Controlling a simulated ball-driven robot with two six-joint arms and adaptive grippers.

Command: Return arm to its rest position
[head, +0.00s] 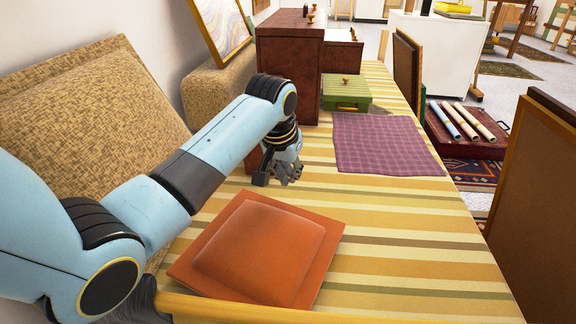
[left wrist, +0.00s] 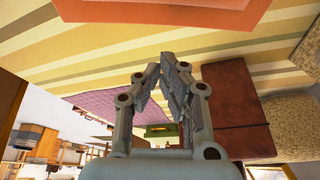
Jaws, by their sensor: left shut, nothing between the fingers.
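My left arm comes in from the left in the head view and reaches over the striped table. My left gripper (head: 288,173) is shut and empty, hanging above the table near the dark red cabinet. In the left wrist view its fingers (left wrist: 168,75) come together at the tips with nothing between them. My right gripper does not show in either view.
An orange cushion-like panel (head: 262,250) lies on the striped table (head: 420,235), nearer me. A purple checked cloth (head: 385,143), a green box (head: 346,92) and the dark red cabinet (head: 290,50) are beyond. A woven tan panel (head: 85,110) leans at left.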

